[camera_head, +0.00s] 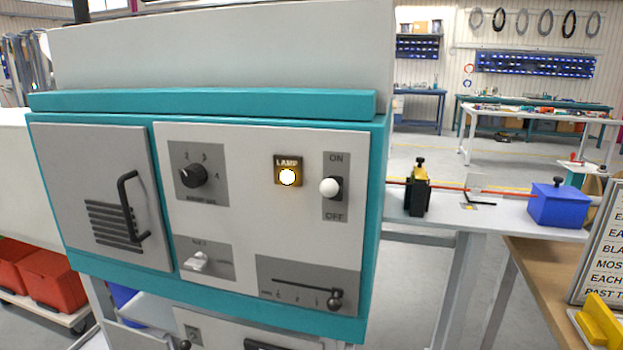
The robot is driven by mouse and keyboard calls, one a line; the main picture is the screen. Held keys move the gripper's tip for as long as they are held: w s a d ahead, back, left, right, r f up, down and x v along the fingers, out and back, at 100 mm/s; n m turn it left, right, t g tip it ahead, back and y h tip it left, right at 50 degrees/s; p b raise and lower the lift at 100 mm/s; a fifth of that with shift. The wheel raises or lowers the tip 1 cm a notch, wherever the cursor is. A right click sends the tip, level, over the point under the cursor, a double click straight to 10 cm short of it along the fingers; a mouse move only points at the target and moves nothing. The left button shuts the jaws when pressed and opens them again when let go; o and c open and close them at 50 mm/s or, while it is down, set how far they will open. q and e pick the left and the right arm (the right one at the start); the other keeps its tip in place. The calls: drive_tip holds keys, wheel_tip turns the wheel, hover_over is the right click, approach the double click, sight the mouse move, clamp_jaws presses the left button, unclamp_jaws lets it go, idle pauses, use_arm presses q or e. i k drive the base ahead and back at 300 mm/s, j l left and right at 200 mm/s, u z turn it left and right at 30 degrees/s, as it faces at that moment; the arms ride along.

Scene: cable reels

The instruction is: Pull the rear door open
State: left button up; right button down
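A grey door (95,200) with a black vertical bar handle (130,205) and dark vent slots is set in the left of a teal-framed machine cabinet (345,328). The door looks shut, flush with the frame. I cannot tell from this view whether it is the rear door. To its right a white control panel (245,220) carries a black dial (193,175), a lit lamp (288,176), an ON/OFF switch with a white knob (329,187), a white toggle (197,261) and a black slider (336,298). Neither of my grippers is in view.
A lower unit (215,328) is partly cut off below the cabinet. Red bins (48,278) sit low at the left. A bench with a blue box (558,204) and a wooden table (540,270) stand at the right. Grey floor shows between.

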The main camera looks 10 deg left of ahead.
sight(100, 179)
drive_tip(key=u, duration=1.45)
drive_tip(key=i+j+u, duration=0.2)
drive_tip(key=u, duration=0.15)
drive_tip(key=i+j+u, duration=0.15)
drive_tip(key=u, duration=0.2)
drive_tip(key=j+z, duration=0.05)
